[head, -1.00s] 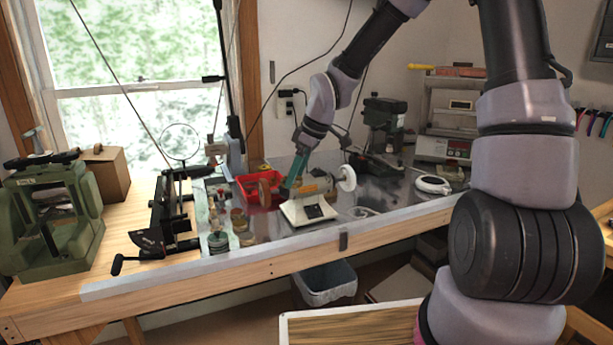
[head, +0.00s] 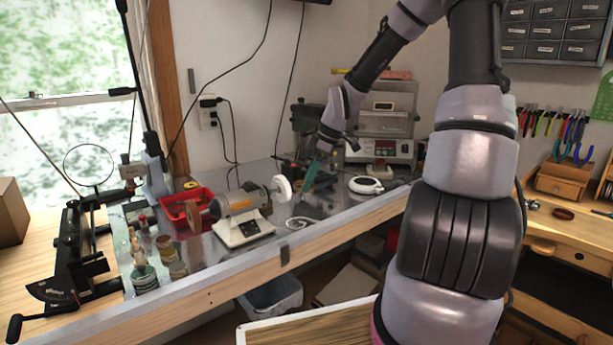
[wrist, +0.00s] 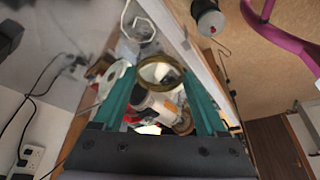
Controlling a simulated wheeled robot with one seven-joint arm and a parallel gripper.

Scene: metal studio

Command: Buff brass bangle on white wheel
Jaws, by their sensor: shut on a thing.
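The polishing motor (head: 242,203) stands on the bench with a white wheel (head: 283,189) on its right end and a tan wheel on its left end. My gripper (head: 309,180), with teal fingers, is to the right of the white wheel, apart from it in the head picture. In the wrist view the teal fingers close on a brass bangle (wrist: 162,71), seen as a thin ring between the tips. The motor, the white wheel (wrist: 113,82) and the tan wheel (wrist: 185,122) show beyond it. The bangle is too small to make out in the head view.
A red tray (head: 183,201) stands behind the motor's left. Small jars (head: 144,275) stand at the front left. A white round dish-like thing (head: 366,185) lies to the right of my gripper.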

